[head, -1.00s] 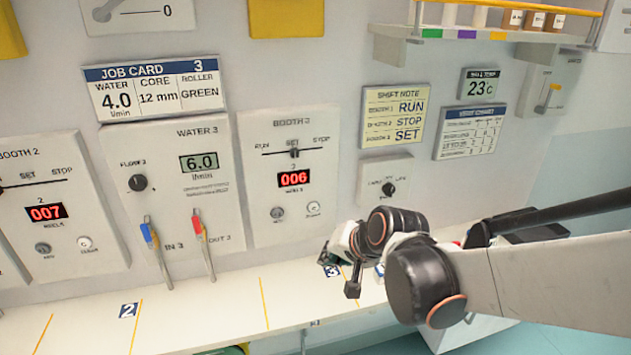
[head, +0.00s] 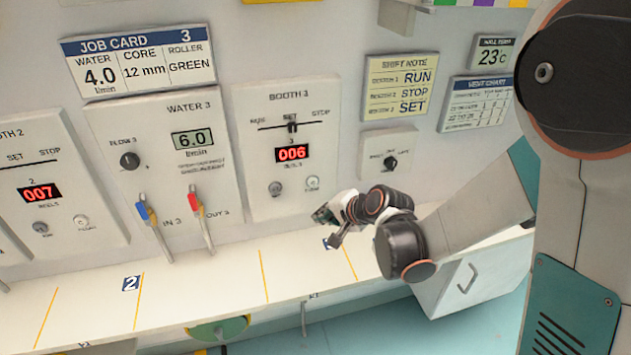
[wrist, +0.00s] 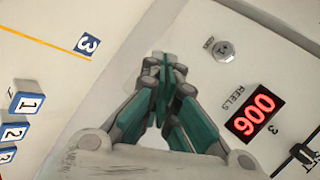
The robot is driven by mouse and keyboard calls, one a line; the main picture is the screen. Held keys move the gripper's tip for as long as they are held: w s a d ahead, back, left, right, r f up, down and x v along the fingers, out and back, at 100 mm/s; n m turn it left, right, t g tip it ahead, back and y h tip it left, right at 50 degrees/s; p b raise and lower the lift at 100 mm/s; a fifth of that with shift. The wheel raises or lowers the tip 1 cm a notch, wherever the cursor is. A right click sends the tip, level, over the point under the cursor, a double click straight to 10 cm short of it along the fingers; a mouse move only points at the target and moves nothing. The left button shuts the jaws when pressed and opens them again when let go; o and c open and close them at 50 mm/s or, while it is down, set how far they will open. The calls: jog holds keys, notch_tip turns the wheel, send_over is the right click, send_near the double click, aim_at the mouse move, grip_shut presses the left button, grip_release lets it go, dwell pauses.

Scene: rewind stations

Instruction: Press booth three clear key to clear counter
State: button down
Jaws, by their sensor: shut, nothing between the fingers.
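The booth three panel (head: 290,105) is on the wall, with a red counter (head: 291,153) reading 006. Below the counter are a grey key on the left (head: 275,188) and a paler key on the right (head: 312,183); their labels are too small to read. My gripper (head: 323,214) is shut and empty, just below and right of the paler key. In the wrist view the shut fingertips (wrist: 163,62) are beside the panel edge. The counter (wrist: 252,113) and one key (wrist: 224,51) show there; the other key is hidden behind my fingers.
A white shelf (head: 205,290) with yellow lines runs below the panels. Water 3 panel (head: 160,165), with blue and red levers, stands left of booth three. A small dial box (head: 388,153) and a shift note (head: 400,87) are to the right.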

aim_at(313, 182)
jog(key=w+a, duration=0.2)
jog(key=w, duration=0.6)
jog(key=shift+w+a+p, duration=0.2)
jog(key=shift+p, duration=0.1)
jog(key=shift+w, duration=0.2)
dwell(1.4)
jog(key=shift+w+a, duration=0.1)
jog(key=shift+w, duration=0.15)
jog(key=shift+w+a+b, duration=0.15)
jog(key=shift+w+b, duration=0.15)
jog(key=shift+w, duration=0.05)
dwell(0.7)
jog(key=shift+s, duration=0.1)
jog(key=shift+s+d, duration=0.25)
jog(key=shift+s, duration=0.45)
